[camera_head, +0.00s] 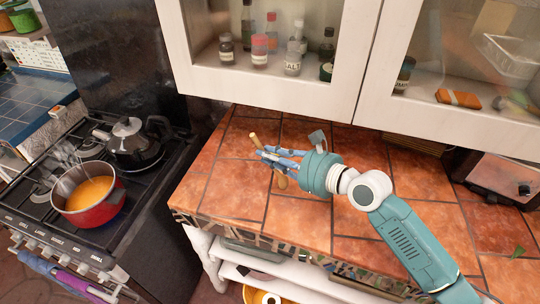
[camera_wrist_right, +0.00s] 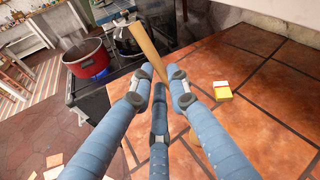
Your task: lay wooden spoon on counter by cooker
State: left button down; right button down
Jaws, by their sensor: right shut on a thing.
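The wooden spoon (camera_head: 254,139) is in my right gripper (camera_head: 266,157), over the terracotta-tiled counter (camera_head: 225,190) to the right of the cooker. In the right wrist view its light handle (camera_wrist_right: 147,45) rises from between the fingers of my right gripper (camera_wrist_right: 160,88). The fingers are shut on it and cover its middle part. The gap between spoon and counter is hard to judge. The black cooker (camera_head: 105,238) stands at the left. My left gripper is not in view.
A red pot (camera_head: 113,204) of orange soup and a dark kettle (camera_head: 133,146) stand on the cooker. A glass-fronted cabinet (camera_head: 270,92) hangs over the counter's back. The counter's front left is clear.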

jog(key=shift+f, duration=0.15)
jog(key=c, duration=1.7)
grip_release()
jog(key=shift+o, duration=0.2)
jog(key=b+v, duration=0.2)
jog(key=v, duration=1)
